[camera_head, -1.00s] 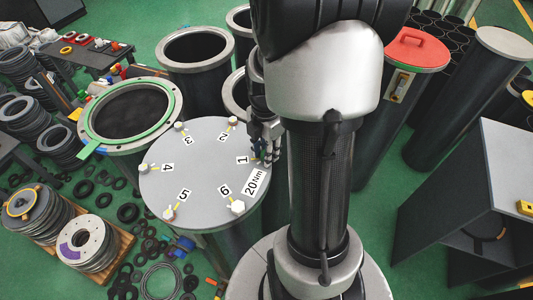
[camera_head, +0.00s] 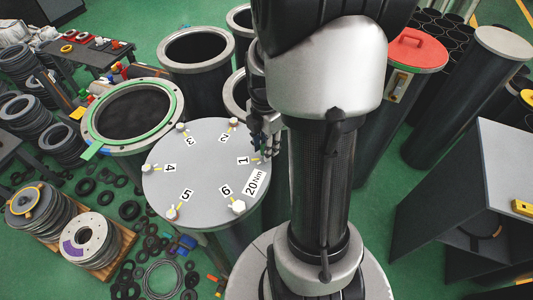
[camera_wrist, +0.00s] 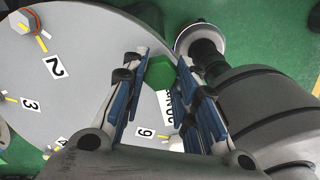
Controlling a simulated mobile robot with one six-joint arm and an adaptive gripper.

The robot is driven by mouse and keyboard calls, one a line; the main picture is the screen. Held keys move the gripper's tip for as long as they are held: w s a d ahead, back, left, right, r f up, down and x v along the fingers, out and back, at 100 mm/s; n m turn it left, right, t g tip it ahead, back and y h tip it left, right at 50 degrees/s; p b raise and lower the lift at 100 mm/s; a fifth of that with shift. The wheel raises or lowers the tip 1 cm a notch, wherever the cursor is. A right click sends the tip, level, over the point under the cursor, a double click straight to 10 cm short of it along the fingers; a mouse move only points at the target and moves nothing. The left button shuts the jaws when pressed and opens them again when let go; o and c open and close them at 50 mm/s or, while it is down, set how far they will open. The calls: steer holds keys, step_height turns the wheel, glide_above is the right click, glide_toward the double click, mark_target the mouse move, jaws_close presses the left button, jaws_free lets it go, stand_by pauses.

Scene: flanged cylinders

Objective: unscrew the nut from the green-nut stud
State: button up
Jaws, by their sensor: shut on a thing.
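A green hex nut (camera_wrist: 159,72) sits near the edge of the round grey flange lid (camera_head: 205,168), by the label 1 position. In the wrist view it is between the blue-padded fingertips of my gripper (camera_wrist: 160,78), which is shut on it. In the head view my gripper (camera_head: 266,146) is at the lid's right edge, and the green nut is hidden behind it. The stud under the nut cannot be seen.
Other bolts stand around the lid, such as a pale one (camera_head: 237,207) near label 6 and one (camera_wrist: 31,22) near label 2. An open cylinder with a green ring (camera_head: 176,103) is at the left. A red-lidded cylinder (camera_head: 416,50) is beyond my arm.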

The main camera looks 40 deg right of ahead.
steer(key=shift+r, duration=0.1)
steer(key=shift+r+p, duration=1.25)
steer(key=shift+r, duration=0.25)
steer(key=shift+f, duration=0.15)
